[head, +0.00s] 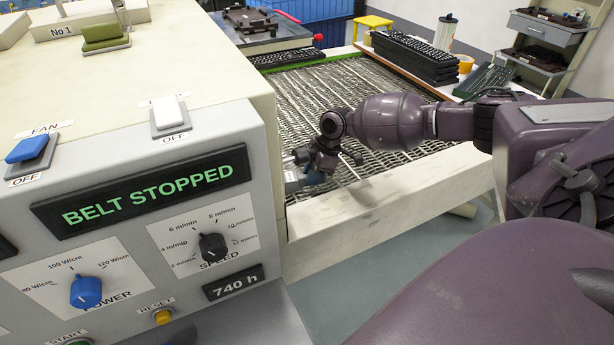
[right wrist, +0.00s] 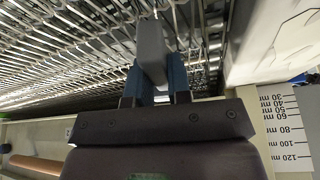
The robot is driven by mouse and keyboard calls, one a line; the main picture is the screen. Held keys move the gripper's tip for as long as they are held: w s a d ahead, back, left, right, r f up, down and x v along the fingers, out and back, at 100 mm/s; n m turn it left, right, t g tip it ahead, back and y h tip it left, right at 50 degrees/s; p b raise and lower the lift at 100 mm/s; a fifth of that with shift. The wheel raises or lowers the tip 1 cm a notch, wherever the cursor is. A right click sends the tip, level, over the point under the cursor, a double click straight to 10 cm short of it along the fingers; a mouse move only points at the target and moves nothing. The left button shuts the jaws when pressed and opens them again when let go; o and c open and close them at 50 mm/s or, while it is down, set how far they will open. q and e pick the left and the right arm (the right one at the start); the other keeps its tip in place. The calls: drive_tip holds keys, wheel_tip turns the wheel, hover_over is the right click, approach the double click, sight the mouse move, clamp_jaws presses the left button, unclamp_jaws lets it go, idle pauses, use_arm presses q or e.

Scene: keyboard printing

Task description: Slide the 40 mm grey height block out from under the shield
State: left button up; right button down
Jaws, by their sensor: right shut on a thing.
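My right gripper (head: 300,178) is low beside the outlet end of the cream and grey machine, over the near edge of the wire mesh belt. In the right wrist view, its two blue fingers (right wrist: 154,80) are shut on a grey block (right wrist: 151,48). The block stands out past the fingertips, with the mesh belt (right wrist: 75,55) behind it. The shield cannot be made out clearly, so I cannot tell whether the block is still under it. My left gripper is not in view.
A height scale (right wrist: 288,125) marked in mm is at the right of the wrist view. The pale belt side rail (head: 380,195) runs in front of the belt. Stacked keyboards (head: 415,58) stand beyond it. The machine's display (head: 148,190) reads BELT STOPPED.

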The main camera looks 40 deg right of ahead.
drive_tip(key=shift+s+d, duration=0.25)
drive_tip(key=shift+d, duration=0.75)
drive_tip(key=shift+s+d, duration=0.2)
drive_tip(key=shift+d, duration=0.6)
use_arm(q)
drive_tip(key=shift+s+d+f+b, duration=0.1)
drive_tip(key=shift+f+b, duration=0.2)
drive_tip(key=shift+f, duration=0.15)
use_arm(e)
drive_tip(key=shift+d, duration=0.2)
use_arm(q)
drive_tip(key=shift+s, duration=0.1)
use_arm(e)
drive_tip(key=shift+r, duration=0.1)
drive_tip(key=shift+r+p, duration=0.4)
drive_tip(key=shift+r, duration=0.4)
drive_tip(key=shift+r+p, duration=0.45)
drive_tip(key=shift+r, duration=0.55)
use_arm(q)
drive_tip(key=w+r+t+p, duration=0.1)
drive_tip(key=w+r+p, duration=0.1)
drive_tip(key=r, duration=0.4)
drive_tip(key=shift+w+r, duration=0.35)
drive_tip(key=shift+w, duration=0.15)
use_arm(e)
drive_tip(key=shift+r, duration=2.6)
